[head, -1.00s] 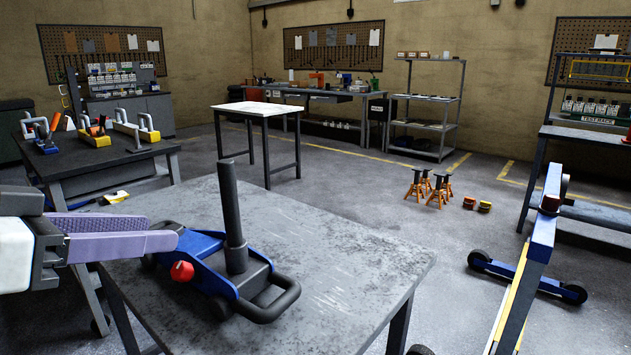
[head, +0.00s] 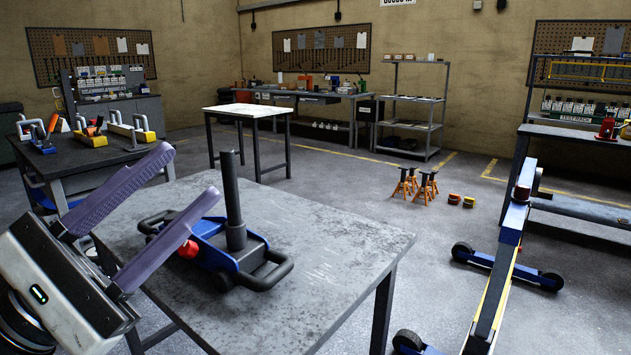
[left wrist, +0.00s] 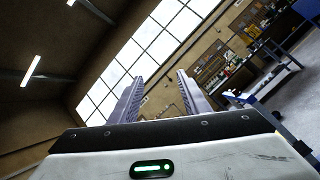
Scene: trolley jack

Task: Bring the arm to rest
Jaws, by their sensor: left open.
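My left gripper (head: 192,182) is in the left foreground of the head view, tilted up to the right, with two long purple fingers spread apart and nothing between them. In the left wrist view my gripper (left wrist: 160,92) points up toward windows and is empty. The blue trolley jack (head: 215,250) with a black upright post and a red knob stands on the grey metal table (head: 330,250). The lower finger overlaps the jack's left part in the head view; I cannot tell any contact. My right gripper is not in view.
A dark table (head: 60,160) with clamps stands at the left. A white-topped table (head: 250,110) stands behind. Orange jack stands (head: 425,188) are on the floor. A blue wheeled frame (head: 510,240) stands at the right.

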